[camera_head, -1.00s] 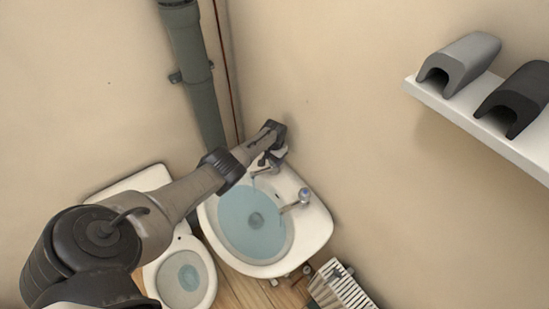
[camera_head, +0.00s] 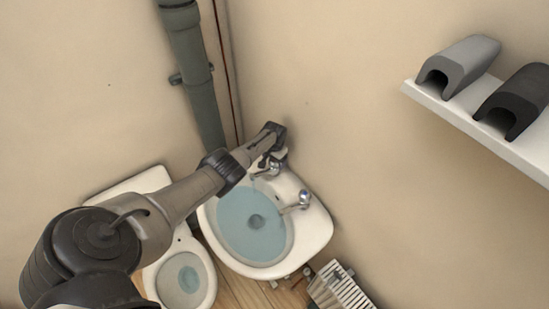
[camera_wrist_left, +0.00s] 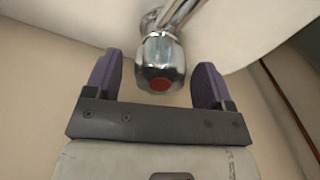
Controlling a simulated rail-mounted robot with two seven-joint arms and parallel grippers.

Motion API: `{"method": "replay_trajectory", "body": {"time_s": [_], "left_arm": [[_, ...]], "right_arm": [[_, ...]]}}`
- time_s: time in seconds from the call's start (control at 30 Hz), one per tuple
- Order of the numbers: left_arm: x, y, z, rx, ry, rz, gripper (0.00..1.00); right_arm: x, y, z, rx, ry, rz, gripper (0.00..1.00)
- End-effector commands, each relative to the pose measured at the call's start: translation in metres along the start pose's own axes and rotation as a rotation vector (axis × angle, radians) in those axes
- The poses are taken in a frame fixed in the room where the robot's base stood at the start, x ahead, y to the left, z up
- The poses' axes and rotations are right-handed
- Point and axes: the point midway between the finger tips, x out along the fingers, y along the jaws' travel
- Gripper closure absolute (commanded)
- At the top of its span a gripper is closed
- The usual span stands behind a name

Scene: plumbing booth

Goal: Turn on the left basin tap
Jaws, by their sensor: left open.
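The left basin tap (camera_head: 270,168) is chrome and stands at the back of the white basin (camera_head: 316,232), partly under my left gripper (camera_head: 275,137). In the left wrist view its knob (camera_wrist_left: 160,62) has a red dot on its end. My left gripper also shows there (camera_wrist_left: 157,78), open, with one dark purple finger on each side of the knob and gaps between. A thin bluish streak shows below the tap's spout in the head view. The second tap (camera_head: 302,199) stands to the right. My right gripper is out of view.
Bluish water (camera_head: 240,222) covers the bowl. A toilet (camera_head: 183,283) stands to the left of the basin, and a grey-green pipe (camera_head: 196,75) runs up the wall. A ribbed white radiator (camera_head: 330,288) is low at right. A shelf (camera_head: 455,115) holds two curved grey pieces.

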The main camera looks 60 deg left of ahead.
Motion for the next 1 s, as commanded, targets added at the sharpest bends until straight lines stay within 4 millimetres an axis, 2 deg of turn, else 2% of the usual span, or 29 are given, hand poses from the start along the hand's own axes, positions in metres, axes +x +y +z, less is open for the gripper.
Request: {"method": "replay_trajectory", "body": {"time_s": [0.17,0.4,0.7,1.0], "left_arm": [[-0.017,-0.001,0.0,0.0,0.001,-0.001,0.24],[-0.063,-0.001,0.0,0.002,0.003,-0.001,0.24],[-0.112,-0.001,0.0,0.001,0.002,-0.002,0.24],[-0.135,0.0,0.0,-0.001,0.001,0.0,0.24]], "right_arm": [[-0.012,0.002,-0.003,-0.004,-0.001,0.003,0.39],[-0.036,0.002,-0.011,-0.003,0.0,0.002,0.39],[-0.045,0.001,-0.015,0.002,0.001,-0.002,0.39],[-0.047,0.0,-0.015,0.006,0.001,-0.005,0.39]]}}
